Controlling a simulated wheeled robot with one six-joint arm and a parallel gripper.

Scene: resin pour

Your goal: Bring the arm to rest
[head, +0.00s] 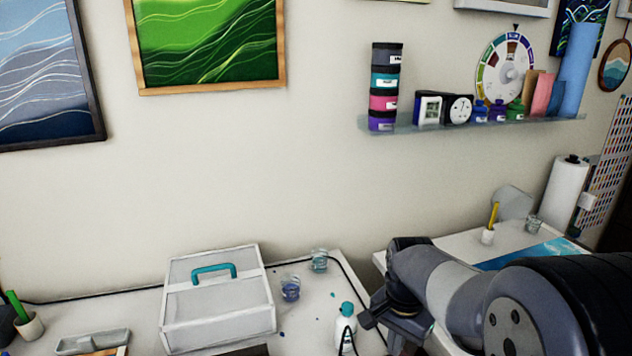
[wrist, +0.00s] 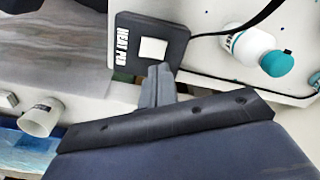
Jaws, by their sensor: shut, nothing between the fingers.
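My gripper (wrist: 158,84) shows in the wrist view with its grey fingers together and nothing between them. The fingertips appear close to the lower edge of a black box (wrist: 125,38) with a white square and lettering that seems to read "HEAT PAD". I cannot tell whether they touch it. In the head view my arm reaches in from the right, with the wrist low over the table's right end. The fingers are hard to make out there.
A white bottle with a teal cap (head: 345,325) stands close left of my wrist; the wrist view shows it too (wrist: 252,46). A white case with a teal handle (head: 217,305), cups (head: 290,290) and a cable share the table. A shelf (head: 480,127) hangs above.

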